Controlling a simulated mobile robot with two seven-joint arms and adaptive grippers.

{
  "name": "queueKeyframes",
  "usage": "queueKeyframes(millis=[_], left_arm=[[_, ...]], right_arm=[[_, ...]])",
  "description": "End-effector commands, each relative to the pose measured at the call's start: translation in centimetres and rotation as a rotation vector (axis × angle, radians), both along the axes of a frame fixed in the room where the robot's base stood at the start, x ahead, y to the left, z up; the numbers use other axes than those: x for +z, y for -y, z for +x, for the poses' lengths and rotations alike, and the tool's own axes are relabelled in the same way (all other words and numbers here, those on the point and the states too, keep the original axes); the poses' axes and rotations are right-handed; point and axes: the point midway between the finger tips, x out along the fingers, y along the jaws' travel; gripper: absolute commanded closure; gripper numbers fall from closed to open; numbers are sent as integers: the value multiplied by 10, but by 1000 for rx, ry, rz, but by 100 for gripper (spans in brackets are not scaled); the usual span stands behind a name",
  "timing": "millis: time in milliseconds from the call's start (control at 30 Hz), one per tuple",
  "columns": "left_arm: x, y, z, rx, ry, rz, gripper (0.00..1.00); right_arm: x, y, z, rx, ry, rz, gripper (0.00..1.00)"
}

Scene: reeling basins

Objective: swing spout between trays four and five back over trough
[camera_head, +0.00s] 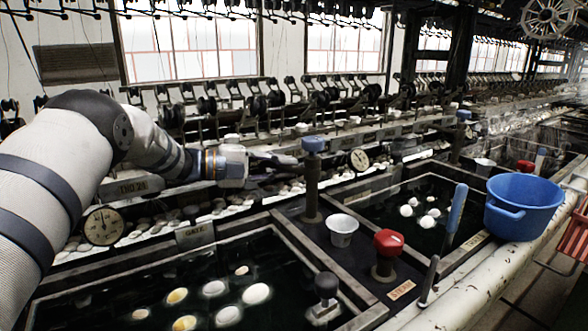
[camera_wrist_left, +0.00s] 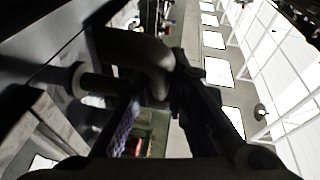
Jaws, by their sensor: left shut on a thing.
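My left gripper (camera_head: 278,164) reaches in from the left over the back edge of the basins, beside a blue-topped post (camera_head: 313,180). In the left wrist view a dark bent pipe, the spout (camera_wrist_left: 150,52), crosses between the fingers of the left gripper (camera_wrist_left: 165,95), which is shut on it. In the head view the spout is hard to make out against the gripper and dark machinery. A trough (camera_head: 240,200) with pale lumps runs behind the basins. The left tray (camera_head: 290,240) and right tray (camera_head: 385,165) hold dark water and floating cocoons. My right gripper is not in view.
A red-topped knob (camera_head: 388,250) and a white cup (camera_head: 342,230) stand between the trays. A blue tub (camera_head: 522,207) sits on the pale front rail at right. A blue-handled lever (camera_head: 456,212) rises nearby. Round dials (camera_head: 103,227) stand along the back.

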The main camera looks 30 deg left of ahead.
Motion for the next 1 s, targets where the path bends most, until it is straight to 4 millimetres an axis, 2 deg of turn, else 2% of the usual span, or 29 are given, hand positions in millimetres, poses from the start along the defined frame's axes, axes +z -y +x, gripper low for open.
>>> queueKeyframes(millis=[400,433,500,833,933,1000], left_arm=[[-2,-1,-1,-4,-1,5,100],[-2,-1,-1,-4,-1,5,79],[-1,-1,-1,-4,-1,4,65],[5,-1,0,-4,2,3,65],[24,0,0,-5,4,5,65],[44,-1,0,-5,7,3,65]], right_arm=[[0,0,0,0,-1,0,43],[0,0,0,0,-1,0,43],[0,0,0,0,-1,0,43],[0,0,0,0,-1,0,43],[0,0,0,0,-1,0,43],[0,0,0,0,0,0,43]])
